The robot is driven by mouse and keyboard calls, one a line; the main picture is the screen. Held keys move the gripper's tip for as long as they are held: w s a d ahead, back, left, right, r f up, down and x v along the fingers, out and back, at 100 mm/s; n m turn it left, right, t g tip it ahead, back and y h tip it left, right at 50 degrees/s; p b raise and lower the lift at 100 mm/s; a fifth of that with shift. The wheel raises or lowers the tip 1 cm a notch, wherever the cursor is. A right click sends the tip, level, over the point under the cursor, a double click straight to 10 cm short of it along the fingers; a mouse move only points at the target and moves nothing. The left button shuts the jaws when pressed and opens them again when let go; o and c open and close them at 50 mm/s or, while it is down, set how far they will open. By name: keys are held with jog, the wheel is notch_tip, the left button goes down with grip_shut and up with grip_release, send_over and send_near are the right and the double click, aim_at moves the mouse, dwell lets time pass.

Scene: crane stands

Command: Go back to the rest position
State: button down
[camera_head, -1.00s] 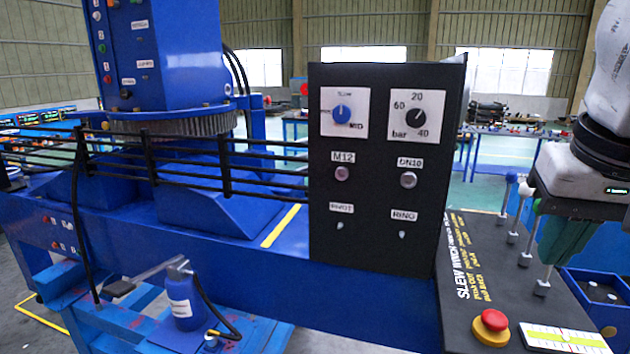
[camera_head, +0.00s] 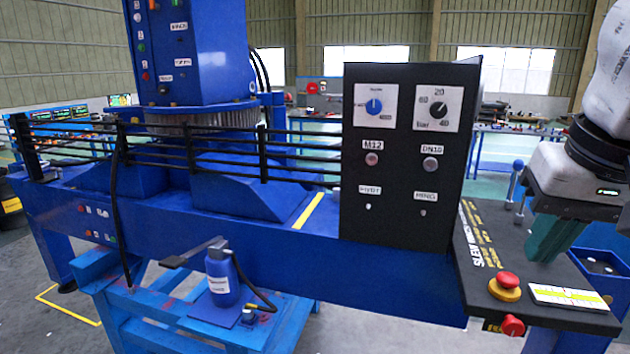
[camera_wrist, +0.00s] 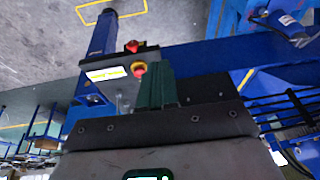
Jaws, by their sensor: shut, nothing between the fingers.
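My gripper (camera_head: 552,240) is at the right of the head view, with its green fingers pointing down. It is shut and empty. It is above or beside the black winch lever panel (camera_head: 478,262) and hides some of its levers. In the wrist view my gripper (camera_wrist: 156,86) shows as green fingers together, in front of the same panel. A red emergency button on a yellow base (camera_head: 505,286) sits on the panel close to the fingers. I cannot tell how much room lies between them.
A black control box (camera_head: 402,225) with two dials stands left of my gripper on the blue crane stand (camera_head: 300,262). A blue hand pump (camera_head: 222,280) sits on the lower blue frame. A blue bin (camera_head: 602,262) is at the right. Grey floor is open at the front left.

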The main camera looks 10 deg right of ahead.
jog(key=w+a+f+n+t+y+b, duration=0.2)
jog(key=w+a+f+t+y, duration=0.1)
jog(key=w+a+f+y, duration=0.4)
notch_tip(320, 180, down, 22)
jog(key=s+a+b, duration=0.2)
jog(key=s, duration=0.1)
jog(key=s+d+f+g+h, duration=0.1)
jog(key=s+f+h, duration=0.1)
jog(key=s+f, duration=0.5)
jog(key=s+d+f+g+h, duration=0.1)
jog(key=s+f, duration=0.4)
jog(key=f, duration=0.5)
jog(key=s+d+f+g+h, duration=0.1)
jog(key=s+d+f, duration=0.2)
jog(key=s, duration=0.4)
jog(key=s+d+f+n+g+h+b, duration=0.1)
jog(key=s+d+f+g+h, duration=0.1)
jog(key=s+f, duration=0.3)
jog(key=s+d, duration=0.1)
jog(key=s, duration=0.1)
jog(key=shift+s+g+h, duration=0.3)
jog(key=shift+s, duration=0.1)
jog(key=shift+f, duration=0.1)
